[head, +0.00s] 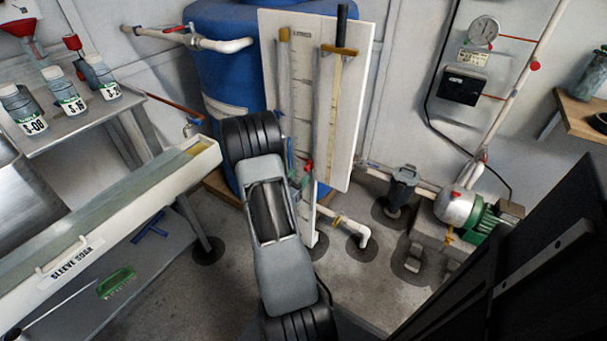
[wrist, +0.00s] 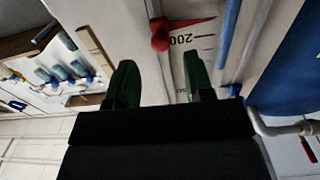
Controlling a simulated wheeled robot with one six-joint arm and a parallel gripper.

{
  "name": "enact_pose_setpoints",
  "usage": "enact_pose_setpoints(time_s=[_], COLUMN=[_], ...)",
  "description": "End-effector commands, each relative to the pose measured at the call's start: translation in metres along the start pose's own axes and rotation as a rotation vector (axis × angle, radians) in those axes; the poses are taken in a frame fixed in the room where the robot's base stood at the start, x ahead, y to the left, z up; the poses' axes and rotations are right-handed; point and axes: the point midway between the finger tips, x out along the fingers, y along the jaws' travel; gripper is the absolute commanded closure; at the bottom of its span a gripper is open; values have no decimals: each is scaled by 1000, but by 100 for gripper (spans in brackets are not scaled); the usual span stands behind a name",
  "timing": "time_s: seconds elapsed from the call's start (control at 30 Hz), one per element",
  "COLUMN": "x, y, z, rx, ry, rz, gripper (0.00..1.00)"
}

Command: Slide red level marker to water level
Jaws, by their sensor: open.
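The red level marker (wrist: 160,36) shows in the wrist view as a red knob with a thin pointer reaching right across the scale, near the printed "200". In the head view the marker (head: 308,166) is a small red spot low on the white gauge board (head: 352,120). My gripper (wrist: 158,72) is open, with one dark green finger on each side of the marker's line. The marker appears just beyond the fingertips; I cannot tell whether they touch it. A blue strip (wrist: 229,35) runs beside the scale, perhaps the water column. In the head view my arm hides the gripper.
A large blue tank (head: 225,75) stands behind the board. Pipes and a green-ended pump (head: 478,220) stand on the right. A long white trough labelled "SLEEVE SOAK" (head: 120,215) and a bench with bottles (head: 65,90) are on the left.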

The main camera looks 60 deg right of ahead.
Motion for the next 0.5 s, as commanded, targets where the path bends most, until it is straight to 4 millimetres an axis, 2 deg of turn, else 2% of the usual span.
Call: enact_pose_setpoints(time_s=[0.2,0.5], x=[28,40], y=[0,0], z=[1,0], rx=[0,0], ry=[0,-1], rz=[1,-1], gripper=[52,52])
